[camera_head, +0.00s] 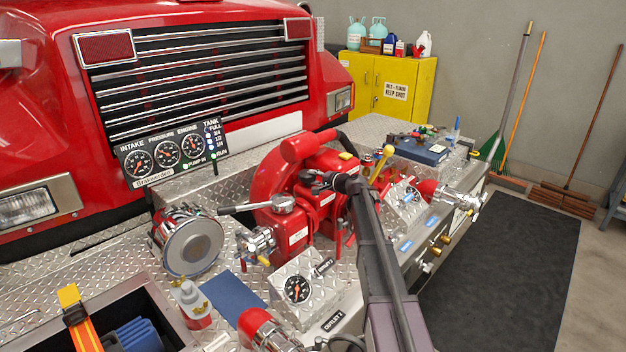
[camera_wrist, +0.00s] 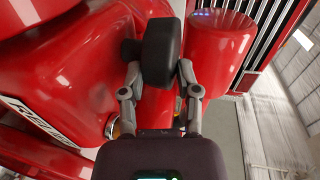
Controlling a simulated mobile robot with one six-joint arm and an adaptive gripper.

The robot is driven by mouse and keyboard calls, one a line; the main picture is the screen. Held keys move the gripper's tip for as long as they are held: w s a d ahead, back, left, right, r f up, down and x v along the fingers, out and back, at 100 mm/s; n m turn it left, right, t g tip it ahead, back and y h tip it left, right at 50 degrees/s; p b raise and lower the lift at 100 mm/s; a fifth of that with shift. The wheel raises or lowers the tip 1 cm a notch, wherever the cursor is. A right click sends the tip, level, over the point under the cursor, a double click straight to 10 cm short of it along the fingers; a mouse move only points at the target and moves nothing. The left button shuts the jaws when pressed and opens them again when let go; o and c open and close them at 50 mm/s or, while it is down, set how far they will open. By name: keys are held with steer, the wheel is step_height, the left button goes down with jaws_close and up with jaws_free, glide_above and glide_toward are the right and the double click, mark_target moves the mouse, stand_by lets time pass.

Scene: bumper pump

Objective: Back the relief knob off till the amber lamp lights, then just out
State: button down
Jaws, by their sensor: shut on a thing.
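My gripper (camera_head: 345,184) is at the red pump body (camera_head: 268,180) in the middle of the head view. In the wrist view, my gripper (camera_wrist: 160,78) has its two grey fingers closed on either side of a black knob (camera_wrist: 160,45), which I take for the relief knob. The knob stands in front of red pump castings. A white label (camera_wrist: 35,117) is partly cut off at the left. A small amber-coloured spot (camera_wrist: 115,130) shows beside the left finger; I cannot tell whether it is a lamp or lit. My arm hides part of the pump in the head view.
A gauge panel (camera_head: 172,151) with two green lights stands behind the pump at left. An open bin (camera_head: 150,290) lies front left. The dark floor mat (camera_head: 510,275) is clear.

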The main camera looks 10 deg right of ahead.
steer(key=c, duration=0.6)
jaws_free()
steer(key=shift+s, duration=0.1)
